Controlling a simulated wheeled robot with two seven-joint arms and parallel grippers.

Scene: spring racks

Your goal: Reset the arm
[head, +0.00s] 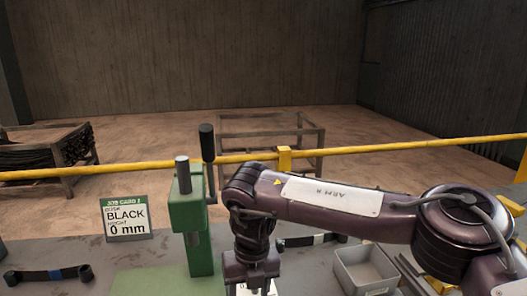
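My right arm, marked "ARM R", comes in from the right and bends down at the wrist. Its gripper (250,283) points down at the bottom edge of the head view, just right of the green press-like stand (198,225). The fingertips are cut off by the frame, so I cannot tell whether it is open or shut. A small piece of something white shows at the gripper, too cut off to identify. My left gripper is not in view.
A job card (127,218) reading "BLACK" and "0 mm" stands left of the stand. A grey bin (365,271) sits at right. A yellow rail (130,165) runs behind.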

